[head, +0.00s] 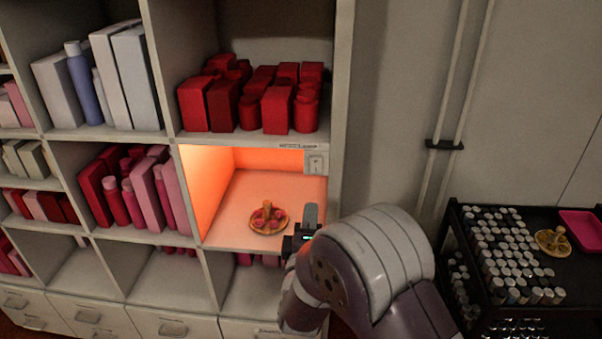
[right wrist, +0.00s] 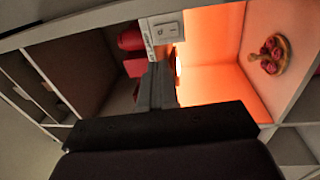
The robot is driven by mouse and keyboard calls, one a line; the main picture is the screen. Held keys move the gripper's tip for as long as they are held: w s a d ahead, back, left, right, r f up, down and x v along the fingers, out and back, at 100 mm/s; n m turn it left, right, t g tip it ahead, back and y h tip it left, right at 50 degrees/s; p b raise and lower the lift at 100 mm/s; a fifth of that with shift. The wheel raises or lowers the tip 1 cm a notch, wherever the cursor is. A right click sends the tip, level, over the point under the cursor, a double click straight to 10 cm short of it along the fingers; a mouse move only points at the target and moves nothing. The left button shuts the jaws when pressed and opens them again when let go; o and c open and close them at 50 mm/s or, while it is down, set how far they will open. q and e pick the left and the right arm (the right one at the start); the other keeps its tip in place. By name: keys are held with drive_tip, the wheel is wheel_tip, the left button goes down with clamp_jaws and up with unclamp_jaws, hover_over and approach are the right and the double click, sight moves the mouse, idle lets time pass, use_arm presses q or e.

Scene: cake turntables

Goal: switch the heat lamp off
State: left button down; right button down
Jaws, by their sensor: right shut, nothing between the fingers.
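The heat lamp's orange-red glow fills one compartment (head: 215,182) of the white shelf; the lamp itself is hidden. A white wall switch (head: 316,163) sits at the compartment's upper right, below a small label. It also shows in the right wrist view (right wrist: 168,30), up close; I cannot tell the rocker's position. My right gripper (head: 310,213) is shut and empty, in front of the compartment's right side and below the switch in the picture. In the right wrist view, its closed fingers (right wrist: 159,70) point towards the switch, with a visible gap. My left gripper is not in view.
A round wooden stand (head: 268,230) with red pieces sits inside the lit compartment. Red boxes and jars (head: 250,100) fill the shelf above. Pink and red bottles (head: 130,190) stand to the left. A black cart (head: 520,312) with many small jars stands at right.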

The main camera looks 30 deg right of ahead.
drive_tip(key=p, duration=0.3)
approach(315, 162)
drive_tip(key=x, duration=0.6)
drive_tip(key=shift+w+r, duration=0.1)
drive_tip(key=shift+w+d, duration=0.2)
drive_tip(key=shift+w, duration=0.1)
